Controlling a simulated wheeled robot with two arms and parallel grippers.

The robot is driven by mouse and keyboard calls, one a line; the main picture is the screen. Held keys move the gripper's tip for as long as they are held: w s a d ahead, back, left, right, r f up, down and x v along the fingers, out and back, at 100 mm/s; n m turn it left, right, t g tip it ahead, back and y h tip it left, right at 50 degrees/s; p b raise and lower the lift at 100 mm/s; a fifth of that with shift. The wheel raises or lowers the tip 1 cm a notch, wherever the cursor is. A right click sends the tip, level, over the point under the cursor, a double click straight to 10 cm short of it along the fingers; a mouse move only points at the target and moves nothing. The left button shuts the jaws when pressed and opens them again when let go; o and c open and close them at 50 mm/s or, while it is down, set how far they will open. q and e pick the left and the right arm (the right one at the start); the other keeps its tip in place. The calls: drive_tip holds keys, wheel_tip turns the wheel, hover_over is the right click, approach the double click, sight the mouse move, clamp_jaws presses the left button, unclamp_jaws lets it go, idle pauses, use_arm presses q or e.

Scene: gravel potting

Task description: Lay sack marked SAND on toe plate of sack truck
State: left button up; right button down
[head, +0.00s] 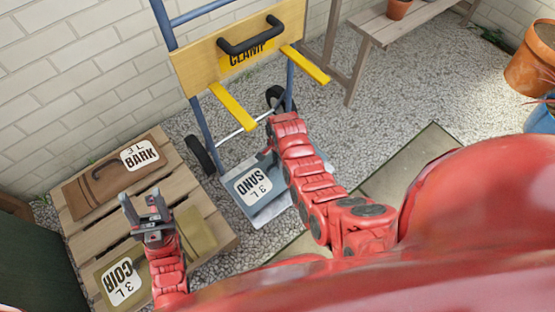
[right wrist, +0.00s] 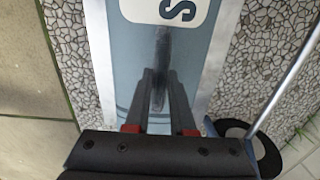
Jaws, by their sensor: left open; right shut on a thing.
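The blue-grey SAND sack (head: 252,184) lies flat over the metal toe plate (head: 272,214) of the sack truck (head: 190,75). In the right wrist view the sack (right wrist: 190,60) has the plate's bare margin (right wrist: 98,50) showing along its side. Whether the sack's full weight rests on the plate cannot be told. My right gripper (right wrist: 158,98) is shut on the sack's dark handle; in the head view my right arm hides it. My left gripper (head: 143,212) is open and empty above the wooden pallet, near the COIR sack (head: 122,282).
The pallet (head: 90,238) carries a brown BARK sack (head: 100,185) and the COIR sack. The truck's CLAMP board (head: 215,62) with yellow arms (head: 232,106) stands above the toe plate. A bench (head: 375,28) and terracotta pot (head: 532,60) stand behind on gravel.

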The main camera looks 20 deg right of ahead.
drive_tip(key=shift+w+r, duration=0.15)
drive_tip(key=c, duration=0.8)
unclamp_jaws()
drive_tip(key=shift+o, duration=0.2)
